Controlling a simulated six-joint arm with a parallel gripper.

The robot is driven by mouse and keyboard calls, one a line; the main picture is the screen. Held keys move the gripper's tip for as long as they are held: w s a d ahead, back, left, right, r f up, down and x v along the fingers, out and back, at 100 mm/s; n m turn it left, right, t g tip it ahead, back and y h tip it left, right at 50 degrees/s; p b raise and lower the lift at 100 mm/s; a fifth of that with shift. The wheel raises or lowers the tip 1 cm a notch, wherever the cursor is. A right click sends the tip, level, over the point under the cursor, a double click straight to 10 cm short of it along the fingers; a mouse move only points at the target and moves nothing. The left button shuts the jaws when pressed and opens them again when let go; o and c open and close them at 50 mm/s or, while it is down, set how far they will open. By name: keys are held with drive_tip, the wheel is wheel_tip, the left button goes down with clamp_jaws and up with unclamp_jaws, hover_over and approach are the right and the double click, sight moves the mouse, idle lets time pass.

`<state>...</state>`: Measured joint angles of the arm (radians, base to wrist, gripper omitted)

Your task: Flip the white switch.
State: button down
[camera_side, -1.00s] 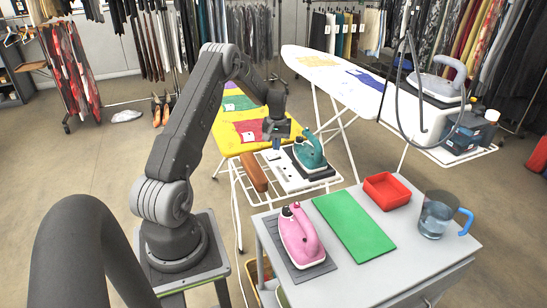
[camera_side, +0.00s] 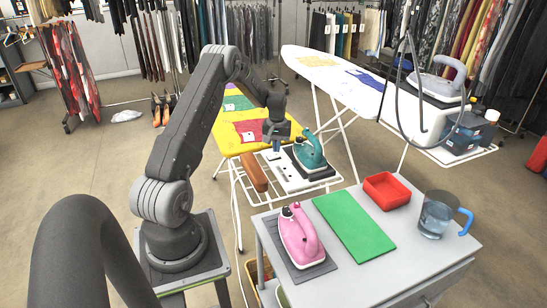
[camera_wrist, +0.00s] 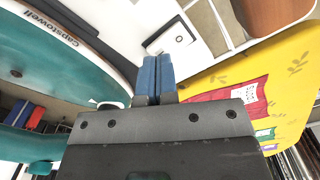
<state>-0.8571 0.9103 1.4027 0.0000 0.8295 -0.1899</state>
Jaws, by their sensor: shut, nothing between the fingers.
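A white panel (camera_side: 285,180) lies on the wire rack at the end of the yellow ironing board, beside the teal iron. In the wrist view, a white plate with dark edges and a small black mark (camera_wrist: 172,38) lies on the panel just beyond my fingertips; it looks like the white switch, but its position cannot be told. My gripper (camera_side: 277,148) points down over the panel, left of the teal iron. Its blue fingers (camera_wrist: 157,62) are together and empty. Whether they touch the panel cannot be told. In the side view my gripper hides part of the panel.
The teal iron (camera_side: 309,154) stands close to the right of my gripper. A brown wooden piece (camera_side: 254,172) is on the left. The yellow board (camera_side: 232,145) lies behind. A grey table (camera_side: 400,260) with a pink iron (camera_side: 300,238) and red tray (camera_side: 388,188) stands in front.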

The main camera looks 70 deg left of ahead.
drive_tip(key=shift+f, duration=0.95)
idle(0.4)
drive_tip(key=shift+r, duration=3.55)
drive_tip(key=d+r+m+t+y, duration=0.15)
drive_tip(key=d+r+m, duration=0.35)
drive_tip(key=d+r, duration=1.5)
drive_tip(key=s+d+r+m+t+h, duration=0.1)
drive_tip(key=s+d+m+t, duration=0.3)
drive_tip(key=s+d, duration=1.3)
drive_tip(key=d+m, duration=0.3)
drive_tip(key=d, duration=0.1)
drive_tip(key=shift+s+d+r, duration=0.15)
drive_tip(key=shift+s+d, duration=0.05)
drive_tip(key=shift+s, duration=0.15)
